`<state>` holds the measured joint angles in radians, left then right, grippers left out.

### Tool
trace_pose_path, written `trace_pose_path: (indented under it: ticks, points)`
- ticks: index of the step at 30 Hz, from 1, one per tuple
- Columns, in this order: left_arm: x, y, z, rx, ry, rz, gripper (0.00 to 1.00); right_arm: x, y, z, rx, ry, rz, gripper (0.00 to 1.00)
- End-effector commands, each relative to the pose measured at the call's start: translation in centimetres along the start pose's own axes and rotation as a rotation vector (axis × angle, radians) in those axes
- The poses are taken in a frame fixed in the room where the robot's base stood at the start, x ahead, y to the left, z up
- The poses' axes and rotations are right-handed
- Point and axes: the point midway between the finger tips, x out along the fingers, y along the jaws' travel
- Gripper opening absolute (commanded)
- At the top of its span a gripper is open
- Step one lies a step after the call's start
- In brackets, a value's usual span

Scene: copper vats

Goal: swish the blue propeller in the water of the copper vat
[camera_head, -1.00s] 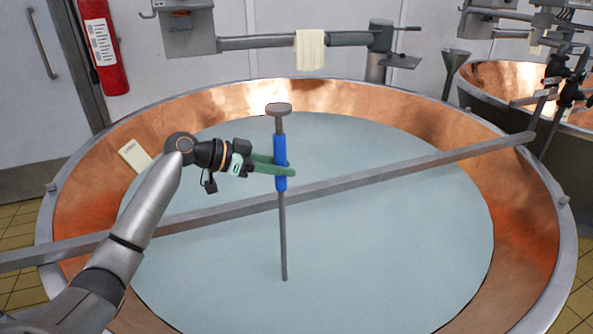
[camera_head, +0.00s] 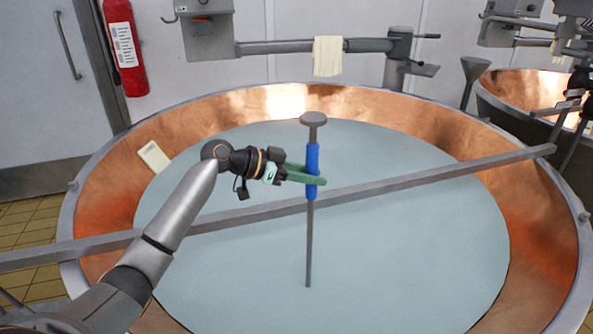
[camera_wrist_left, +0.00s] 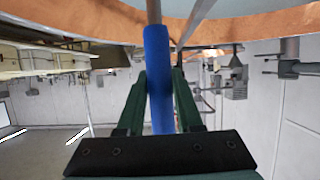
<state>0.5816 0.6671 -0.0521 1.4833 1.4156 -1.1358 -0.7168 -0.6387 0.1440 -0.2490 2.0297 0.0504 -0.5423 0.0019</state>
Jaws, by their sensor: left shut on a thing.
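The blue propeller (camera_head: 313,160) stands nearly upright over the copper vat (camera_head: 545,235). It has a blue grip, a flat round knob on top and a thin grey shaft. The shaft runs down to the pale blue water (camera_head: 420,250); its lower end ends at the surface from this angle, and anything below is hidden. My left gripper (camera_head: 316,178) has its green fingers shut around the blue grip, above the water. In the left wrist view the blue grip (camera_wrist_left: 158,75) sits between both fingers. My right gripper is not in view.
A grey bar (camera_head: 430,175) lies across the vat, close behind the shaft. A small pale card (camera_head: 154,157) rests on the vat's left inner wall. A cloth (camera_head: 328,57) hangs on a pipe behind. A second copper vat (camera_head: 520,90) stands at back right. Water in front is open.

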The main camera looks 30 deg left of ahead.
Motion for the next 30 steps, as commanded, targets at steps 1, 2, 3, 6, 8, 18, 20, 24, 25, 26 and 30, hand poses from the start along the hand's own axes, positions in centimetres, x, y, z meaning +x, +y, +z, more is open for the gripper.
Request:
trace_pose_path:
  ticks: [1,2,3,6,8,18,20,24,25,26,30]
  points:
    - [0.5,0.3,-0.7,0.001,0.006,0.001,0.00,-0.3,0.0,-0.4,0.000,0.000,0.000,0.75]
    - [0.8,0.5,-0.8,0.000,0.007,0.001,0.00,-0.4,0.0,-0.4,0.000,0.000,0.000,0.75]
    - [1.2,0.6,-1.0,0.000,0.007,0.001,0.00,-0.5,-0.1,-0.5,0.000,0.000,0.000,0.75]
    - [2.3,1.1,-1.5,0.001,0.007,0.001,0.00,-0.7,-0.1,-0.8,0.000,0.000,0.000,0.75]
    - [3.0,1.4,-1.8,0.002,0.007,0.001,0.00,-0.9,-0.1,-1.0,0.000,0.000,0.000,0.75]
    - [6.6,2.9,-3.2,0.000,0.007,0.001,0.00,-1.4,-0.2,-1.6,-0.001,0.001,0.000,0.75]
    - [7.0,3.1,-3.4,0.000,0.007,0.000,0.00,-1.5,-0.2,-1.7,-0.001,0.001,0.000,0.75]
    - [7.5,3.3,-3.5,0.001,0.006,-0.002,0.00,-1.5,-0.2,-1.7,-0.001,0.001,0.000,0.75]
    - [7.5,3.3,-3.5,0.001,0.006,-0.002,0.00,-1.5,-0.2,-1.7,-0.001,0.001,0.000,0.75]
    - [7.5,3.3,-3.5,0.001,0.005,-0.002,0.00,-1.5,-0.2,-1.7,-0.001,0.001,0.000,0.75]
    - [7.5,3.3,-3.4,0.001,0.005,-0.001,0.00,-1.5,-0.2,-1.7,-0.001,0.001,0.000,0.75]
